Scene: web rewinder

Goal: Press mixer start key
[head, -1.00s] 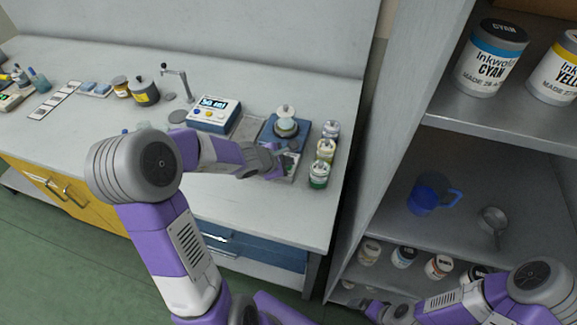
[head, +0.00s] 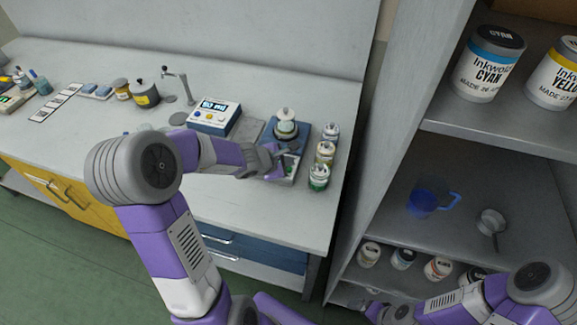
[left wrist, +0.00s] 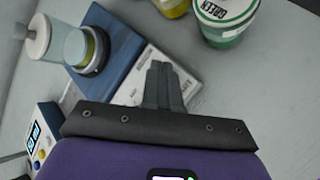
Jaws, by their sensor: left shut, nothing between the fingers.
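The mixer is a blue unit (head: 303,135) near the bench's right end, with a pale front panel (head: 291,166). A lidded jar (head: 285,123) stands on it; the jar also shows in the left wrist view (left wrist: 75,46). My left gripper (head: 283,172) is shut and empty at the front panel. In the left wrist view its fingertips (left wrist: 160,66) lie over the white panel (left wrist: 187,92). The start key cannot be made out there; the fingers cover part of the panel. I cannot tell whether they touch it. My right gripper (head: 373,309) is low at the bottom edge, partly cut off.
Small ink jars stand right of the mixer, including a green one (head: 319,178). A blue-and-white device with a display (head: 214,116) stands to its left. The shelf unit (head: 497,136) at right holds ink cans, a blue jug (head: 424,199) and a ladle.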

